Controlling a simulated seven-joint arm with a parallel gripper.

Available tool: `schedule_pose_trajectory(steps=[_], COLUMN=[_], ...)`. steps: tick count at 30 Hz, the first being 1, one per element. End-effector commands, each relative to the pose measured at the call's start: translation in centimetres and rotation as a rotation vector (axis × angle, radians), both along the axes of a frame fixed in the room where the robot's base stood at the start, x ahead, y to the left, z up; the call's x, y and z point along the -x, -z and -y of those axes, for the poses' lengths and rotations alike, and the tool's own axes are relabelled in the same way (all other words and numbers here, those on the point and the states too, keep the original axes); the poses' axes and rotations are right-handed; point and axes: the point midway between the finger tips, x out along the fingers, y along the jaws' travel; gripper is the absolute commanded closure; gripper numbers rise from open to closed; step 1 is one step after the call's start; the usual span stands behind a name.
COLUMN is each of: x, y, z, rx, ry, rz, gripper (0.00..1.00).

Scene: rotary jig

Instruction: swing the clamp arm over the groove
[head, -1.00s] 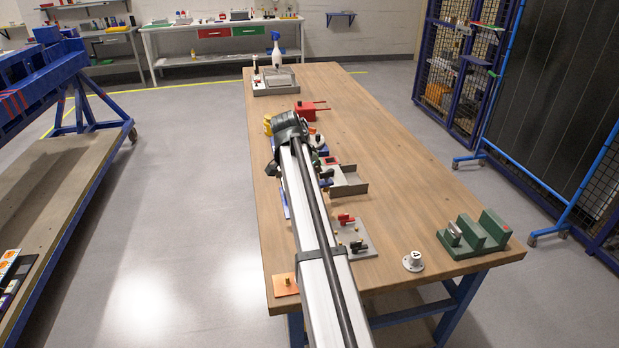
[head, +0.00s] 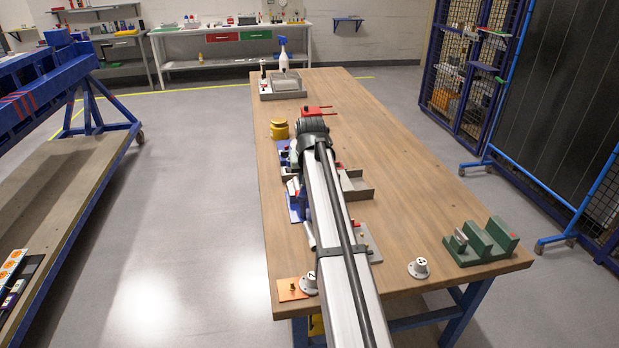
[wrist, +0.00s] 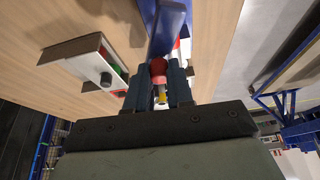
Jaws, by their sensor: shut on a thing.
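In the wrist view my gripper (wrist: 159,84) is shut on a red knob (wrist: 158,67). The knob sits at the near end of a blue bar (wrist: 169,28), which looks like the clamp arm and runs away toward the top edge. A small yellow piece (wrist: 162,98) shows between the fingers. In the head view my own arm covers the gripper and most of the jig; blue jig parts (head: 294,208) show just left of it. I cannot make out the groove in either view.
A grey channel piece (head: 358,187) lies right of my arm and shows in the wrist view (wrist: 92,58). A yellow round stack (head: 279,130) and red item (head: 318,110) stand beyond.

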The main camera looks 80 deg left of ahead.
Motion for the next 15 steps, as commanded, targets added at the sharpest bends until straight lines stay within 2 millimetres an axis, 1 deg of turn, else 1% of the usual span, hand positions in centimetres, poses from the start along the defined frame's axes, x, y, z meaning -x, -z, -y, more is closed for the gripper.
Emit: schedule_pose_trajectory(steps=[6, 15], x=[0.7, 1.3], y=[0.0, 0.0], z=[-0.2, -0.3], rx=[0.002, 0.004], ry=[-0.184, -0.365], rz=[-0.003, -0.001], gripper=[1.0, 1.0])
